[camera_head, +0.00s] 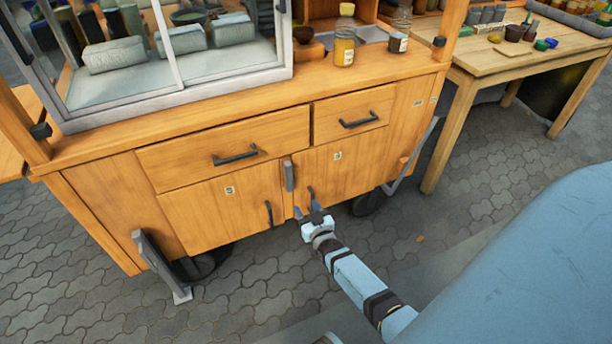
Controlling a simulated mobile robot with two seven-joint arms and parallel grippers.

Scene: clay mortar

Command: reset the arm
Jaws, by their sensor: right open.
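My right arm (352,276) is light blue with dark bands and reaches up from the lower right. My right gripper (311,208) is open in front of the lower doors of a wooden cart (110,200). It looks empty. Its fingertips are close to the dark handle (311,195) of the right lower door (345,162); I cannot tell whether they touch it. The left lower door's handle (268,213) is just left of the gripper. My left gripper is not in view.
Two drawers (200,146) sit above the doors and look shut. A glass case (180,50), a yellow jar (344,40) and another jar stand on the cart top. A wooden table (520,60) with several small pots is at the upper right. Grey paving (480,190) lies open between.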

